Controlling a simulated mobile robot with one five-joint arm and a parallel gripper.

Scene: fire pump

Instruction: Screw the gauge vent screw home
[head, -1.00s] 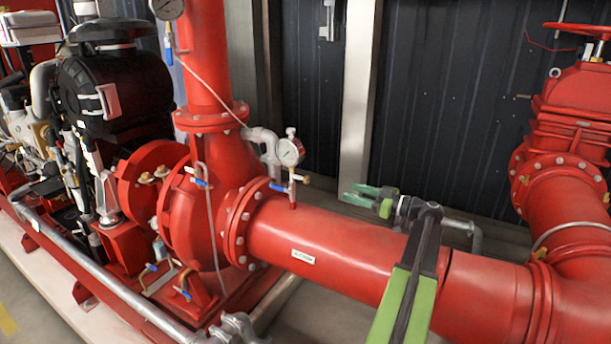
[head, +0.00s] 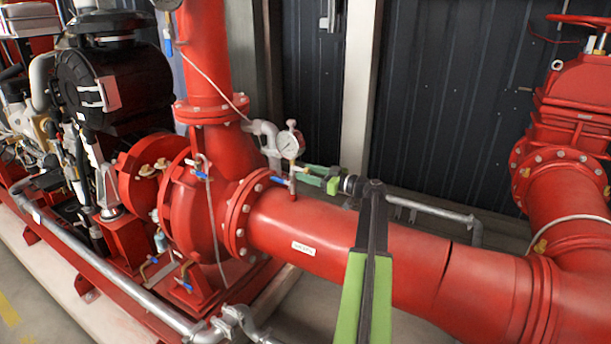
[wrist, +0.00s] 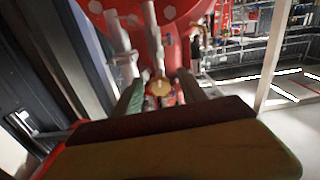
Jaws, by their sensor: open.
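The pressure gauge (head: 290,145) is a white-faced dial standing upright on a short stem above the red horizontal pipe. The vent screw (head: 291,125) is the small pale knob at the top of the gauge. My gripper (head: 308,172), with green fingers, is just right of the gauge and a little below its dial. It is open and empty. In the wrist view, the fingers of my gripper (wrist: 161,92) flank a small tan round thing; I cannot tell whether that is the screw or part of the gauge.
The large red pipe (head: 330,230) runs below my arm. A dark corrugated wall (head: 450,110) is behind, with clear space between.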

